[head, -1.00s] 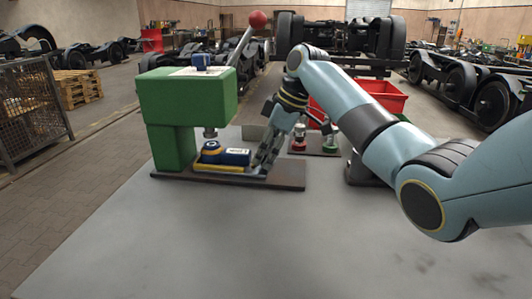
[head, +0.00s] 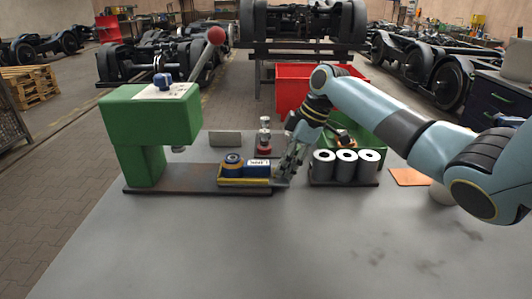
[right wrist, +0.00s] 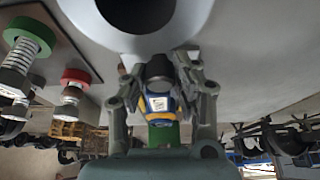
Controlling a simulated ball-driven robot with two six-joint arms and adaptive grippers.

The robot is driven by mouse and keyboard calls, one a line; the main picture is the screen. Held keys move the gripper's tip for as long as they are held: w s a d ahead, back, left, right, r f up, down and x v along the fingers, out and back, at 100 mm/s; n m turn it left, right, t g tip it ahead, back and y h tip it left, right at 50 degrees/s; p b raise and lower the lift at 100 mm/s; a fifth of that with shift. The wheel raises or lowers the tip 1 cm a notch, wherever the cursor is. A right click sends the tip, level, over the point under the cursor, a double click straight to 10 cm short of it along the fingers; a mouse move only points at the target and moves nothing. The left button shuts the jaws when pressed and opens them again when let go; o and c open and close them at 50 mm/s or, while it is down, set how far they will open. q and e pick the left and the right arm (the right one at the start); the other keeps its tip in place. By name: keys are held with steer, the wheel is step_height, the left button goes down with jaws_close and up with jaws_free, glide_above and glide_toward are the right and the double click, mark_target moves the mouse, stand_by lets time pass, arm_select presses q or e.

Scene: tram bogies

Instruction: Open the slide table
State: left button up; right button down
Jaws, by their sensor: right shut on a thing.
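The slide table (head: 240,182) is a low yellow-edged plate on the dark base plate (head: 160,189) of the green press (head: 125,120). It carries a blue part with a pale label (head: 257,167) and sits to the right of the press ram (head: 178,149), clear of it. My right gripper (head: 281,174) is at its right end, shut on it. In the right wrist view my right gripper (right wrist: 160,80) has its fingers on both sides of a dark end piece, with the blue part (right wrist: 160,103) beyond. The exact contact is hard to see. My left gripper is not in view.
Three pale rolls (head: 346,166) on a dark plate stand close right of my gripper. A red-based metal piece (head: 264,146) stands behind. A red bin (head: 290,90) is at the back. A lever with a red ball (head: 216,35) rises from the press. The front tabletop is clear.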

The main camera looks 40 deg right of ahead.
steer(key=c, duration=1)
jaws_free()
steer(key=v, duration=1.2)
